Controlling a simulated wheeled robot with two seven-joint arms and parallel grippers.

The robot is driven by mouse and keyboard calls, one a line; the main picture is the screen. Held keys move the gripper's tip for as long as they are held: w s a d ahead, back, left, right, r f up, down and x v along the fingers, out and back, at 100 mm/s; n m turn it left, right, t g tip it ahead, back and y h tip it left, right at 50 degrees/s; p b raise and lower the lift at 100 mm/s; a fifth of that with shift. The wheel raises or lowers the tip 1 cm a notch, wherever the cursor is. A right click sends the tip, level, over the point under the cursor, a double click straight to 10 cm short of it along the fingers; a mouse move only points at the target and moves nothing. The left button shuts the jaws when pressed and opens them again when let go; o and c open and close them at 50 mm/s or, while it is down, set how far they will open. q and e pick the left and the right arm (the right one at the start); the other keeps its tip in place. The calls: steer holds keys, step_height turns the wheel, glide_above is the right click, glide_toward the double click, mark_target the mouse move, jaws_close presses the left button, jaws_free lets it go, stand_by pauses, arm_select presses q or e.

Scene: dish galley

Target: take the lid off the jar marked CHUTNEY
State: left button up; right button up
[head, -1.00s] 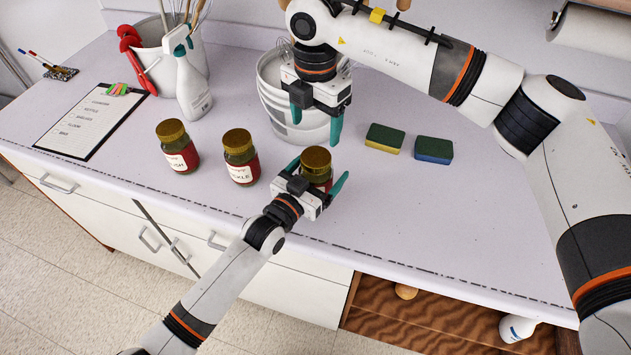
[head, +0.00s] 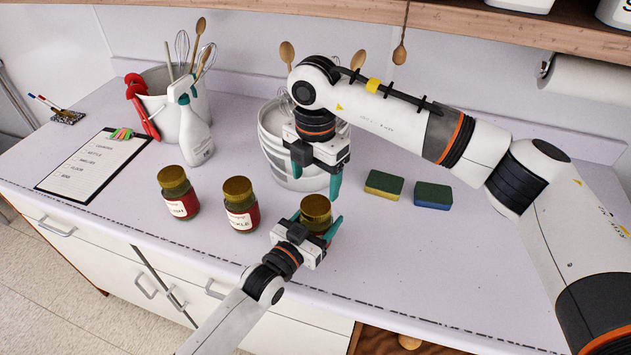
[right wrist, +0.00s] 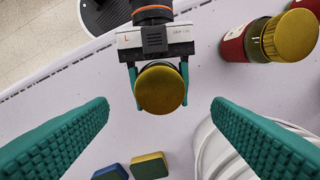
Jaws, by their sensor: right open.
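A jar with a gold lid (head: 316,208) stands upright at the right of the row, lid on; its label is hidden. My left gripper (head: 314,226) is around its body from the front, a finger on each side, and looks shut on it. The right wrist view shows the same lid (right wrist: 161,88) between the left gripper's fingers. My right gripper (head: 315,180) is open and empty, pointing down behind and above this jar. Two similar lidded jars stand to its left: one label (head: 242,217) ends in "KLE", the other (head: 178,208) in "SH".
A white bucket (head: 285,165) stands behind my right gripper. Two sponges (head: 384,185) (head: 432,196) lie to the right. A spray bottle (head: 194,135), a utensil bucket (head: 160,110) and a clipboard (head: 95,165) are at the left. The counter's right front is clear.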

mark_target(316, 205)
steer(key=shift+f, duration=3.2)
